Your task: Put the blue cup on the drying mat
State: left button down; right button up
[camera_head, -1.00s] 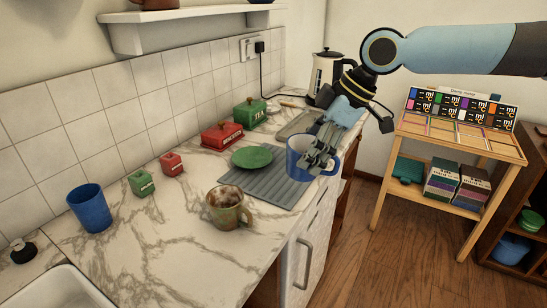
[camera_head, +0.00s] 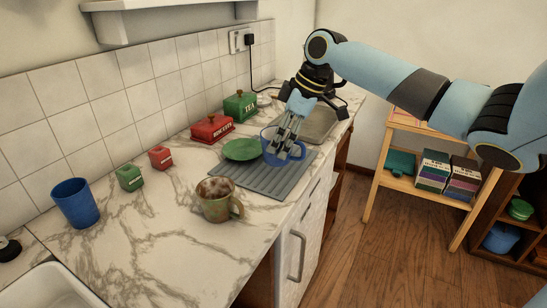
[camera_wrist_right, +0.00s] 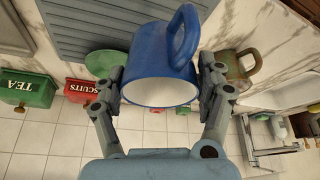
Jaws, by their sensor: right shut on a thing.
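The blue cup (camera_head: 270,143), with a handle and a white inside, is held by my right gripper (camera_head: 287,150). It is over the far end of the grey ribbed drying mat (camera_head: 262,182), beside the green plate (camera_head: 244,149). I cannot tell whether its base touches the mat. In the right wrist view the fingers (camera_wrist_right: 162,82) are on both sides of the cup (camera_wrist_right: 150,62), its handle at the top, with the mat (camera_wrist_right: 85,22) beyond. The fingers partly hide the cup in the head view. My left gripper is not in view.
A brown-green mug (camera_head: 216,204) stands by the mat's near end. A blue tumbler (camera_head: 76,203) stands at the left. Red biscuit (camera_head: 212,129) and green tea (camera_head: 240,106) tins stand behind the mat, and small green (camera_head: 130,177) and red (camera_head: 161,157) tins to its left.

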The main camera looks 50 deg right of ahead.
jog(key=shift+w+a+f, duration=0.15)
jog(key=shift+w+f, duration=0.15)
jog(key=shift+w, duration=0.2)
jog(key=shift+w+a+f, duration=0.1)
jog(key=shift+w+f, duration=0.15)
jog(key=shift+w, duration=0.25)
jog(key=shift+f, duration=2.05)
jog(key=shift+f, duration=0.15)
jog(key=o, duration=1.5)
jog(key=v, duration=1.2)
jog(key=shift+r, duration=0.2)
